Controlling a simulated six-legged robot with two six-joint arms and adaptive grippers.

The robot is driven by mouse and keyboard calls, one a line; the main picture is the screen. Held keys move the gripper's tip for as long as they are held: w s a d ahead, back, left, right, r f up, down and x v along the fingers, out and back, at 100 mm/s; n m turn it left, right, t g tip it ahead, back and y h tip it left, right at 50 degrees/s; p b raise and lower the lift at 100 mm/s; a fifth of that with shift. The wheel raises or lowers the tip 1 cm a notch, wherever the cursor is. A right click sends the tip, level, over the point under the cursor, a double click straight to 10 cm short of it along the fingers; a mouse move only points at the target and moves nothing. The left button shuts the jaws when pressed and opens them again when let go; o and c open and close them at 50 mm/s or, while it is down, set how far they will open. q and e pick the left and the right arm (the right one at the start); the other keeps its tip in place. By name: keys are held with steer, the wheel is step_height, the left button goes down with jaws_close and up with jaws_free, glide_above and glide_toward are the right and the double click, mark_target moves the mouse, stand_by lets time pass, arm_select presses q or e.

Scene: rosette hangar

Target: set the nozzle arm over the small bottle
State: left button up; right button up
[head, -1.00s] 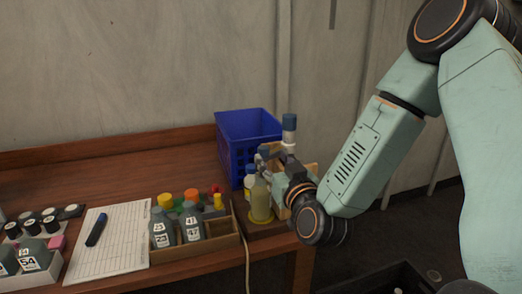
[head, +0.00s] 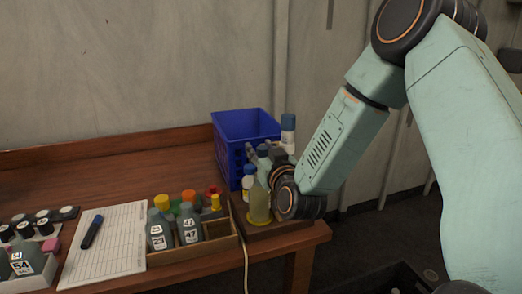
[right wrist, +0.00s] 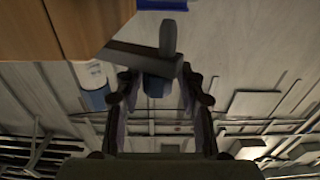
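A pale yellow bottle (head: 259,206) stands upright on a wooden stand at the right end of the bench. A blue-capped bottle (head: 248,181) stands behind it to the left. I cannot tell which is the small bottle. The nozzle arm shows in the right wrist view as a dark bar (right wrist: 140,60) with an upright grey stub. In the head view it is mostly hidden among bottles and my wrist. My right gripper (right wrist: 158,86) is open, its fingers spread on either side of the bar's end and a blue cap. My left gripper is not in view.
A blue crate (head: 230,135) stands behind the stand. A tall white bottle with a blue cap (head: 288,130) rises close to my right wrist. A wooden tray (head: 213,249) with several bottles, a paper sheet (head: 120,255) and a dark marker lie left. The bench's back left is clear.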

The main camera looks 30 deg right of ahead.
steer(key=shift+s+d, duration=0.1)
steer(key=shift+s, duration=0.05)
steer(key=shift+c, duration=1.4)
jaws_close()
steer(key=shift+w+m+h+b, duration=0.35)
steer(key=shift+w+m+h, duration=0.15)
steer(key=shift+h, duration=0.3)
steer(key=shift+w+a+m+g+h+b, duration=0.3)
steer(key=shift+w+m+g+h, duration=0.25)
steer(key=shift+h, duration=0.35)
steer(key=shift+w+d+m+g+h+p, duration=0.1)
steer(key=shift+w+d+m+g+h, duration=0.3)
steer(key=shift+w+m+g+h, duration=0.8)
steer(key=shift+w+d+m+g+h+p, duration=0.15)
steer(key=shift+w+d+m+g+h, duration=0.2)
steer(key=shift+w+m+g+h, duration=0.8)
steer(key=shift+w+d+m+g+h+p, duration=0.1)
steer(key=shift+w+d+m+g+h, duration=0.4)
steer(key=shift+m+g+h, duration=1.25)
steer(key=shift+w+g+h, duration=0.15)
steer(key=shift+g+h, duration=0.1)
steer(key=shift+h, duration=0.05)
